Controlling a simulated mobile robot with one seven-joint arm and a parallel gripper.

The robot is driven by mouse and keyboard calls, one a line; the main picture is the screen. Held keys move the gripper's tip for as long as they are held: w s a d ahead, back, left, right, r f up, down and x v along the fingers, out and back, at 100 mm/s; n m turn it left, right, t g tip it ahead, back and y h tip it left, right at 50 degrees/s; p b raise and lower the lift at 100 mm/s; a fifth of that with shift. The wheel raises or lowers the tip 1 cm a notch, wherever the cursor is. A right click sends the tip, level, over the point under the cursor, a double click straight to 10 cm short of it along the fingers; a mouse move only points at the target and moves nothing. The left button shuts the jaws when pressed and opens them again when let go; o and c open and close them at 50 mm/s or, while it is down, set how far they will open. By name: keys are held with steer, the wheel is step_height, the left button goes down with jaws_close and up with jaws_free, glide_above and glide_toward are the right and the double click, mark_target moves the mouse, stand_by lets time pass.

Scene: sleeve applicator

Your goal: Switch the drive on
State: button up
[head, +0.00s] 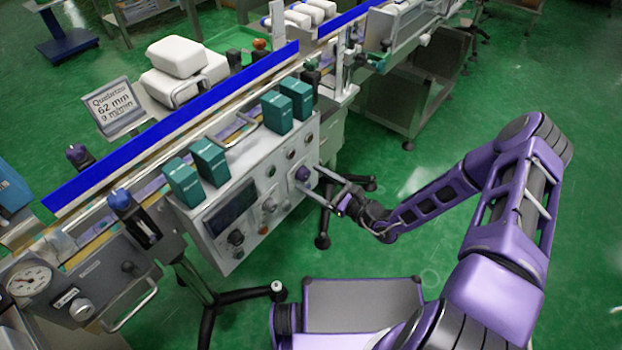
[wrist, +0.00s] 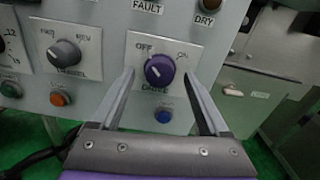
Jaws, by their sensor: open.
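The drive switch is a purple rotary knob (wrist: 159,70) on a white plate marked OFF at the upper left, ON at the upper right and DRIVE below. Its white pointer line tilts toward the upper left, toward OFF. The knob also shows on the control panel's front in the head view (head: 302,173). My gripper (wrist: 163,82) is open, with one finger on each side of the knob. The fingers appear apart from it; exact depth is hard to tell. In the head view my gripper (head: 320,187) reaches the panel from the right.
Teal boxes (head: 288,100) stand on the panel top.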

steer(key=shift+w+a, duration=0.35)
steer(key=shift+a, duration=0.1)
jaws_close()
